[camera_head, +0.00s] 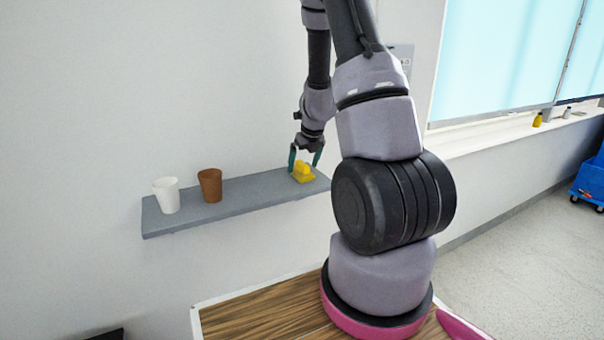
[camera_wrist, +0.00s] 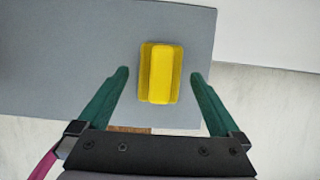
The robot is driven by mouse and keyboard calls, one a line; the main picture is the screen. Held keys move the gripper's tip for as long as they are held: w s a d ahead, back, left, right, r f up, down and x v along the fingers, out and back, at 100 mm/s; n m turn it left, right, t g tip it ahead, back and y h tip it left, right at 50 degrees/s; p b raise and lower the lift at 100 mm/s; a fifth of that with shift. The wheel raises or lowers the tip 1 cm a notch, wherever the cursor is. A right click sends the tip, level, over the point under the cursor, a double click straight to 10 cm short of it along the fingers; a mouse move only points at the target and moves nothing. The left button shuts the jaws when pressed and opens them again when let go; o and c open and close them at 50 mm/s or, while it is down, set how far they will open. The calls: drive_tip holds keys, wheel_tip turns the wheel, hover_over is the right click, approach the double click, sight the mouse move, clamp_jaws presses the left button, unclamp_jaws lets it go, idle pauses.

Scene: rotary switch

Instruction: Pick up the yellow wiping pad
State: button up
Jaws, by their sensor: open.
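The yellow wiping pad (camera_head: 303,173) lies near the right end of the grey wall shelf (camera_head: 245,196). In the wrist view the pad (camera_wrist: 160,74) has a brighter raised middle strip and darker sides, and it lies near the shelf's edge. My gripper (camera_head: 306,160) is above the pad, pointing down, with green fingers on either side of it. In the wrist view my gripper (camera_wrist: 160,73) is open, with clear gaps between each fingertip and the pad. The fingers hold nothing.
A white cup (camera_head: 166,195) and a brown cup (camera_head: 210,185) stand on the shelf to the left, well apart from the pad. The wall is close behind the shelf. A wooden tabletop (camera_head: 265,312) is below. A window sill (camera_head: 500,137) is at right.

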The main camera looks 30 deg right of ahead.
sight(302, 163)
drive_tip(key=shift+x, duration=1.2)
drive_tip(key=c, duration=1.4)
drive_tip(key=shift+r, duration=5.05)
